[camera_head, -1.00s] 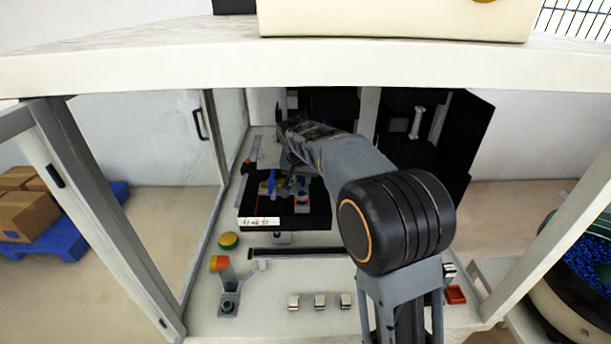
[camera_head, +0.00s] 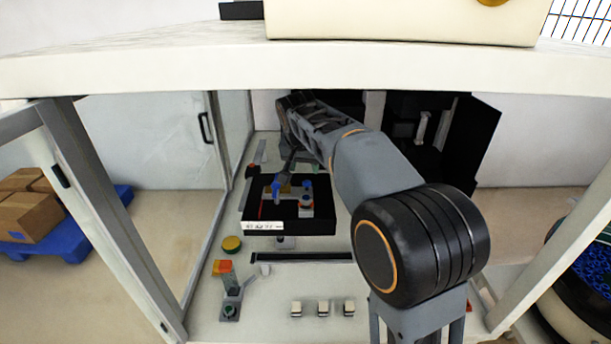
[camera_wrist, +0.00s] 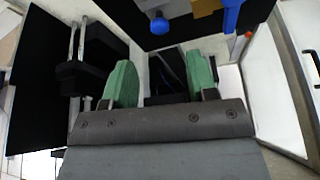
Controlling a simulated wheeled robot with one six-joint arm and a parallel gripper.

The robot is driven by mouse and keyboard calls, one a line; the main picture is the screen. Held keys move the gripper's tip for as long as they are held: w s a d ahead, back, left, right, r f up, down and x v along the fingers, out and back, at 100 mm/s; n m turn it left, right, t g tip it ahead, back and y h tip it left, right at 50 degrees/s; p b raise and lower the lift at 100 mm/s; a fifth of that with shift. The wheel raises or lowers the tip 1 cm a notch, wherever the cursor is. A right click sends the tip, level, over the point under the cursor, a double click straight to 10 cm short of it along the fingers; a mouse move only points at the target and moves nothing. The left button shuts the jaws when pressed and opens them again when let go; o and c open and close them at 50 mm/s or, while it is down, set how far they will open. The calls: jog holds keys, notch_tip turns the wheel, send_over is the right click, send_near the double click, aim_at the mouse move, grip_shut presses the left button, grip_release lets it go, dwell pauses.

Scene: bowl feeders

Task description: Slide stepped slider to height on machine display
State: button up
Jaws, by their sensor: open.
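A low black machine box (camera_head: 318,222) stands inside the enclosure, with a white display strip (camera_head: 262,226) on its front; its characters are too small to read. On its top are a blue upright part (camera_head: 276,191), a second blue-topped part (camera_head: 307,187) and a tan block; I cannot tell which is the stepped slider. In the wrist view, blue parts (camera_wrist: 231,16) and (camera_wrist: 159,23) show at the top edge. My gripper (camera_wrist: 160,75) is open, its green fingers apart with nothing between them. In the head view its fingertips are not clear near the box.
Several small white switches (camera_head: 323,308), a yellow button (camera_head: 232,244) and an orange-topped post (camera_head: 223,268) stand on the deck. Frame posts and the upper shelf (camera_head: 300,70) bound the opening.

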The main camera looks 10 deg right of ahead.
aim_at(306, 199)
jog(key=shift+v, duration=2.25)
jog(key=s+f+n, duration=0.1)
jog(key=f, duration=0.1)
jog(key=s+f+n, duration=0.1)
jog(key=s+f, duration=0.1)
jog(key=f, duration=0.1)
jog(key=s+f+n+g+y, duration=0.1)
jog(key=f, duration=0.1)
jog(key=shift+s+f+n, duration=0.15)
jog(key=shift+n, duration=0.25)
jog(key=s+d+f, duration=0.2)
jog(key=s+f, duration=0.2)
jog(key=s, duration=0.5)
jog(key=s+d+f, duration=0.2)
jog(key=s+f, duration=0.1)
jog(key=s, duration=0.7)
jog(key=shift+s+d+f+n+t+y, duration=0.25)
jog(key=shift+d+f+n+t+y, duration=0.1)
jog(key=shift+n+t+y, duration=0.05)
